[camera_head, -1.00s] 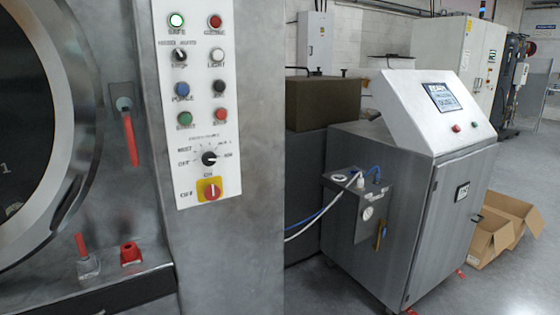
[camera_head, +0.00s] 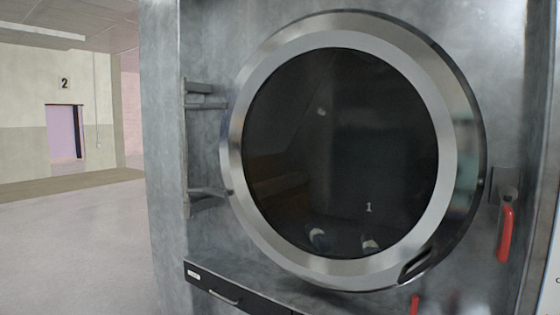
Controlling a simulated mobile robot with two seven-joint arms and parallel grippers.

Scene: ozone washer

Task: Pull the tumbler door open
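The tumbler door (camera_head: 425,110) is a large round steel ring with dark glass, in the middle of the head view. It looks shut against the steel washer front (camera_head: 215,45). Its hinge bracket (camera_head: 187,150) is on the left side. A dark handle-like recess (camera_head: 416,265) shows at the ring's lower right. A red lever (camera_head: 506,234) hangs from a plate to the right of the door. A second red handle (camera_head: 414,305) is partly cut off at the bottom edge. Neither of my grippers is in view.
A dark drawer (camera_head: 235,297) with a handle and a small label sits below the door. To the left is open floor (camera_head: 70,235) and a wall with a pinkish doorway (camera_head: 64,132) under the number 2. A strip of the white panel shows at the right edge.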

